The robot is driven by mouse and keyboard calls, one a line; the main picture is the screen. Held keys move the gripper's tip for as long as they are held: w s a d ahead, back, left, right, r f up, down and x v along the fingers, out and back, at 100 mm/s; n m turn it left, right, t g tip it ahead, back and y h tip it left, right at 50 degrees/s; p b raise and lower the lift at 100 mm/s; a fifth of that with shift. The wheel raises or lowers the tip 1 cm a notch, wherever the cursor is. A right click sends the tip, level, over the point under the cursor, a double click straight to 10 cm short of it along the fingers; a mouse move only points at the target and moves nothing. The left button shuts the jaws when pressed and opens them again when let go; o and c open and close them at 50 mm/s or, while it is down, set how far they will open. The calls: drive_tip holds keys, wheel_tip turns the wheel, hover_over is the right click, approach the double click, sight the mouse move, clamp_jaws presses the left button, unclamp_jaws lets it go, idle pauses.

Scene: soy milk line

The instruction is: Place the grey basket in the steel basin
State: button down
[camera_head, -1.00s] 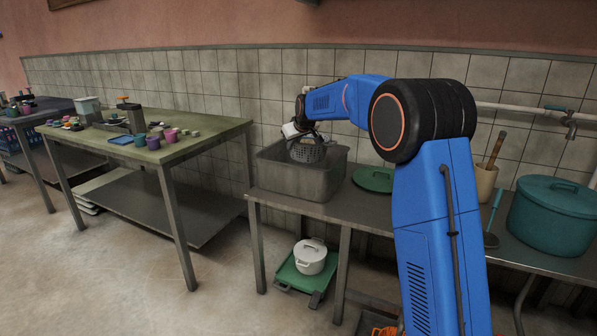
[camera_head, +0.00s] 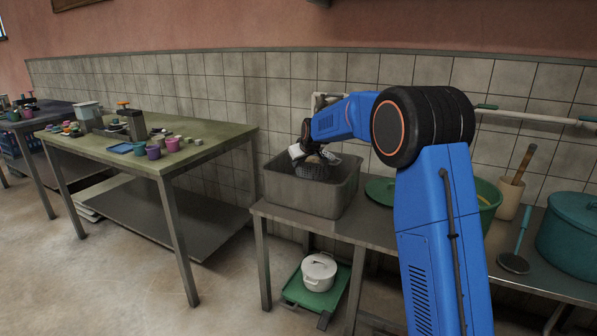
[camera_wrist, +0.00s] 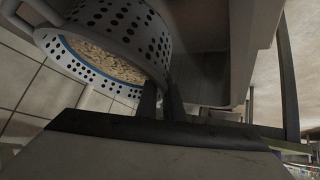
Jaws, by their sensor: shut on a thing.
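The grey basket (camera_head: 318,173) is perforated and hangs from my gripper (camera_head: 311,157) inside the opening of the steel basin (camera_head: 315,200). Its lower part is hidden by the basin's front wall, so I cannot tell whether it touches the floor. In the wrist view, the basket (camera_wrist: 130,30) fills the upper left, with rows of holes and beige grainy contents. My gripper (camera_wrist: 161,100) is shut on the basket's edge; the exact grip point is partly hidden. The basin wall (camera_wrist: 205,75) is close on the right of the wrist view.
The basin stands at the left end of a steel table (camera_head: 345,228). A green lid (camera_head: 381,190) lies right of it. A green bowl (camera_head: 488,203), a ladle (camera_head: 516,260) and a teal pot (camera_head: 570,232) stand farther right. A cluttered table (camera_head: 200,158) is at left.

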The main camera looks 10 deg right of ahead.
sight(298, 170)
drive_tip(key=shift+f, duration=1.65)
drive_tip(key=shift+f, duration=0.6)
drive_tip(key=c, duration=1.9)
unclamp_jaws()
drive_tip(key=shift+r, duration=0.1)
